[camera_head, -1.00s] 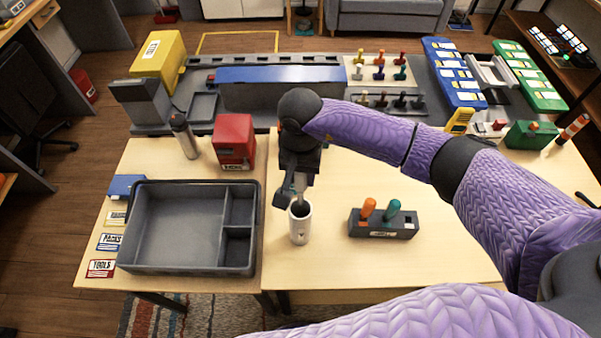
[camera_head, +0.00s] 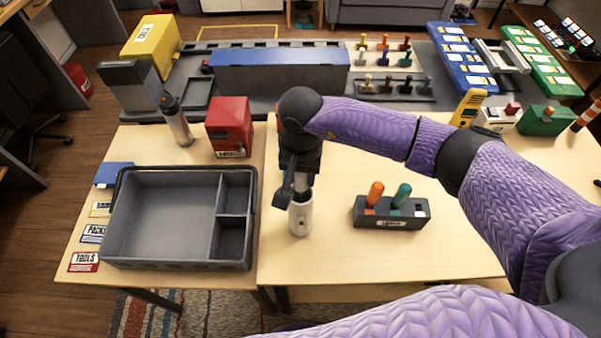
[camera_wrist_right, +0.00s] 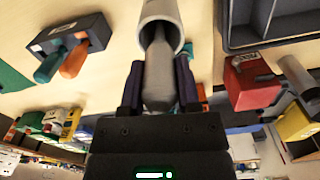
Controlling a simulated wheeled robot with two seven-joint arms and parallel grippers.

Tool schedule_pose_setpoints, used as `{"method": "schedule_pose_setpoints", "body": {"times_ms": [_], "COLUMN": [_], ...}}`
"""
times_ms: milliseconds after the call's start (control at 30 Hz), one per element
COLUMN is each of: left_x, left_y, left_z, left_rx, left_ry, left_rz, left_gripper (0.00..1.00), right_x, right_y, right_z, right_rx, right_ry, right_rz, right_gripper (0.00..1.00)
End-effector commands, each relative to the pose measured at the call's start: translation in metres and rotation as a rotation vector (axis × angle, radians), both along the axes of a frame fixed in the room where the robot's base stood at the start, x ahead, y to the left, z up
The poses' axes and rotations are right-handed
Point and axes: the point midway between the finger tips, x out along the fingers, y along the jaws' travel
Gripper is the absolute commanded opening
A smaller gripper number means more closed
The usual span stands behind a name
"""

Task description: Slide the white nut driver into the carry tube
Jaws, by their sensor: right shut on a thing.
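The carry tube (camera_head: 300,218) is a white upright cylinder on the table, right of the grey tray. In the right wrist view the tube (camera_wrist_right: 161,12) shows its open mouth. My right gripper (camera_head: 298,188) is directly above the tube, with its fingertips at the rim. It is shut on the nut driver (camera_wrist_right: 160,75), whose pale grey handle shows between the fingers in the wrist view. The driver's front end reaches into the tube's mouth; its tip is hidden inside. In the head view the fingers mostly hide the driver. My left gripper is not in view.
A grey divided tray (camera_head: 165,262) lies left of the tube. A dark rack (camera_head: 391,218) with an orange and a teal driver stands to the right. A red box (camera_head: 229,126) stands behind the tray. The table is clear between tube and rack.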

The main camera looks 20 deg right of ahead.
Motion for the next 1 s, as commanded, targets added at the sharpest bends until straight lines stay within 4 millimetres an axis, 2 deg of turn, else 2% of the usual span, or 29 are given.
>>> {"method": "schedule_pose_setpoints", "body": {"times_ms": [367,400,567,833,933,1000], "left_x": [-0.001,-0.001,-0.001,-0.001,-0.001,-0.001], "left_y": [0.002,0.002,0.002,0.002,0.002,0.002], "left_z": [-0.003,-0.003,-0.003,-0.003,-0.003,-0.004], "left_rx": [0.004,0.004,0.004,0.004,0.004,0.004], "left_ry": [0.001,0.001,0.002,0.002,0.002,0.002], "left_rz": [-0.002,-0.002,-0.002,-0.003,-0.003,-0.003], "left_gripper": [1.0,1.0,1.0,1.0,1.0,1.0], "right_x": [0.0,0.0,0.0,0.0,0.001,0.001], "right_y": [0.0,0.0,0.0,0.0,0.0,0.0], "right_z": [-0.003,-0.003,-0.003,0.0,0.018,0.036], "right_rx": [0.0,0.0,0.0,0.001,0.001,0.002], "right_ry": [0.0,0.0,0.0,0.0,-0.004,-0.005], "right_rz": [0.0,0.0,0.0,0.0,0.001,0.001], "right_gripper": [0.0,0.48,0.82,0.83,0.83,0.83]}}
